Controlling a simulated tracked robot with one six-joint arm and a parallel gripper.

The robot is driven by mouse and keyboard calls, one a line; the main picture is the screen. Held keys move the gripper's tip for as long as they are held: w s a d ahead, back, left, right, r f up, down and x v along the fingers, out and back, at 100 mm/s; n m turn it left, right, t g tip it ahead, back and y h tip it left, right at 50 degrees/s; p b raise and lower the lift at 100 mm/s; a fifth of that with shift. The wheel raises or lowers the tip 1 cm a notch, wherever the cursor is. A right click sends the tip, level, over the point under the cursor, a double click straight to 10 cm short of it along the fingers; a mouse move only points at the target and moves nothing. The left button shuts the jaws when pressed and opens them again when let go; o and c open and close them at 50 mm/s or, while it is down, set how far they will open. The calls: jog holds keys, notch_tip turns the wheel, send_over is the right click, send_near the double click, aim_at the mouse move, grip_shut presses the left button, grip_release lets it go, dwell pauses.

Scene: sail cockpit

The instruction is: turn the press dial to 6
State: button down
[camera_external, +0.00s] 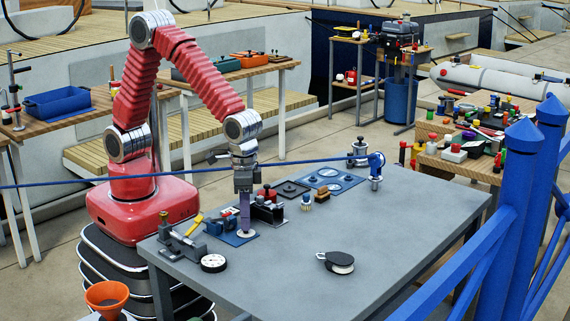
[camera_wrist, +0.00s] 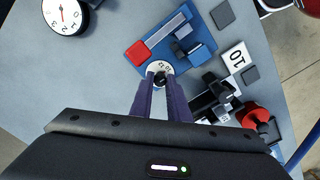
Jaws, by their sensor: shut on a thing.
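The press dial (camera_wrist: 152,66) is a small white disc with dark marks and a dark centre knob, set at the edge of a blue base plate (camera_wrist: 148,49). In the external view the white dial (camera_external: 250,234) shows below my fingertips, on the table by the blue plate. My gripper (camera_wrist: 161,80) points down and is shut on the dial's knob; it also shows in the external view (camera_external: 244,230). The fingers hide part of the dial's face, and I cannot read which number it is set to. A red block (camera_wrist: 139,52) and a grey bar sit on the blue plate.
A round black-rimmed gauge (camera_external: 213,263) lies at the table's front left. A black pulley block (camera_external: 338,262) lies on the otherwise clear front right.

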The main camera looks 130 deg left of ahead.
jog(key=shift+m, duration=0.3)
jog(key=m, duration=0.3)
jog(key=shift+m, duration=2)
jog(key=c, duration=1.7)
grip_release()
notch_tip(320, 180, up, 14)
jog(key=shift+f, duration=0.15)
